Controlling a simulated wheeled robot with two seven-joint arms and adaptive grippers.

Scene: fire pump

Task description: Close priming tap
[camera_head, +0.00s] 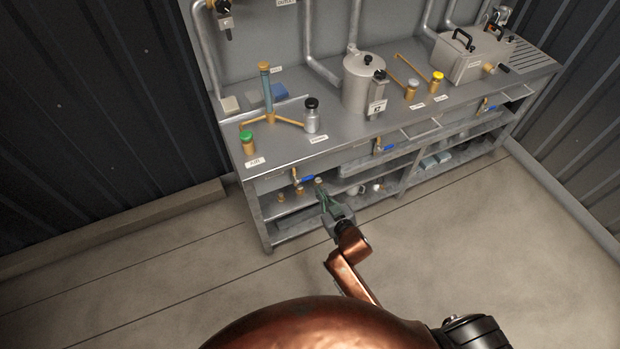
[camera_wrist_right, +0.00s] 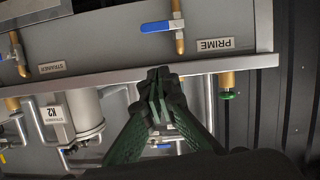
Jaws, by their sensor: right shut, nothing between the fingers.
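The priming tap shows in the wrist view as a blue lever (camera_wrist_right: 160,26) on a vertical brass valve, beside a PRIME label (camera_wrist_right: 215,45). In the head view, its blue lever (camera_head: 304,178) is at the left end of the bench's front, pointing right from the brass body (camera_head: 296,175). The lever lies crosswise to the brass pipe. My right gripper (camera_head: 320,186) is shut and empty, just in front of the bench near the tap. Its fingertips also show in the wrist view (camera_wrist_right: 159,74), apart from the lever. My left gripper is out of view.
Another blue-levered valve (camera_head: 383,148) sits further right. Open shelves hold small parts below. The floor (camera_head: 470,230) in front is clear.

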